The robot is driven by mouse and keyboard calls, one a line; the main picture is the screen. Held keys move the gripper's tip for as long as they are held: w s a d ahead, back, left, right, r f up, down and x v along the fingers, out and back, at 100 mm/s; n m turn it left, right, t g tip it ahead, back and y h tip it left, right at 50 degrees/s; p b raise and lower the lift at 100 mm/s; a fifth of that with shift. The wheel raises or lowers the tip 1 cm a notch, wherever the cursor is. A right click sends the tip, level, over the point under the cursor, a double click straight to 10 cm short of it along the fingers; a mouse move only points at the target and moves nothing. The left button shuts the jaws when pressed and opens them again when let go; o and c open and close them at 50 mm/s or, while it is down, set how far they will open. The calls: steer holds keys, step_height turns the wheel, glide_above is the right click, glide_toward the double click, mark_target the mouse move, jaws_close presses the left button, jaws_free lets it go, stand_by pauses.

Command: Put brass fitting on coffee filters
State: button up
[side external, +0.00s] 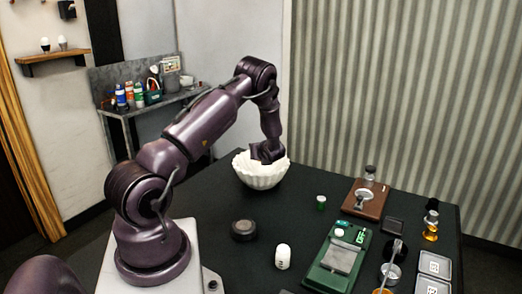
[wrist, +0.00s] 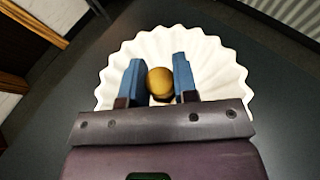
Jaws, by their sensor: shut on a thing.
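The coffee filters (side external: 261,177) are a white fluted bowl-shaped stack on the dark table, below my gripper. They fill much of the wrist view (wrist: 215,58). My gripper (side external: 266,157) is low at the mouth of the filters. In the wrist view, its two blue fingers (wrist: 159,83) are shut on the brass fitting (wrist: 160,81), a rounded gold-coloured piece. The fitting shows over the inside of the filters; I cannot tell whether it touches them. In the side view the fitting is hidden by the gripper and the rim.
A round dark puck (side external: 244,230), a white cylinder (side external: 283,256) and a small green-and-white item (side external: 321,202) stand nearby. A green scale (side external: 338,258), a brown wooden board (side external: 366,199) and silver trays (side external: 434,264) occupy the right. The table left of the puck is clear.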

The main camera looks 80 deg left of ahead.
steer(key=shift+f, duration=0.1)
steer(key=o, duration=0.9)
steer(key=shift+o, duration=0.2)
